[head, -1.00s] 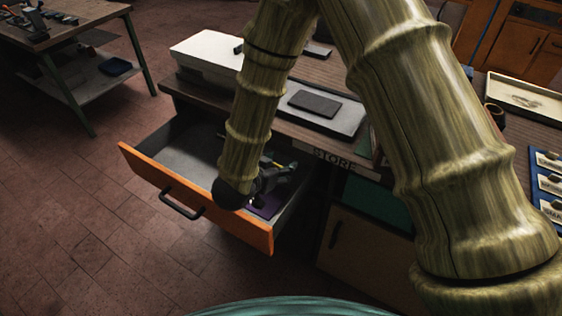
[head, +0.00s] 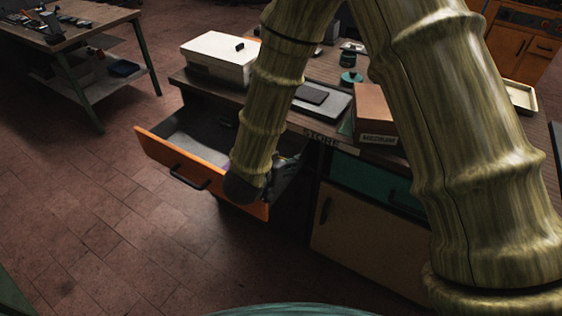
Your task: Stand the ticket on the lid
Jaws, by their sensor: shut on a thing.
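My gripper (head: 285,172) is over the right part of the open drawer (head: 165,154), largely hidden behind my own arm. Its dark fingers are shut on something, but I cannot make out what. A small purple patch (head: 234,165) shows at the left edge of my arm; I cannot tell if it is held. No ticket can be clearly made out. A white box (head: 216,66) with a pale flat top, perhaps the lid, stands at the bench's left end. A small dark piece (head: 240,46) sits on that top.
A grey tray (head: 325,105) with a dark pad (head: 312,95) and a brown box (head: 376,115) stand on the bench (head: 290,118). A green round item (head: 351,78) is behind. The drawer juts over open floor. Another table (head: 75,30) stands at the far left.

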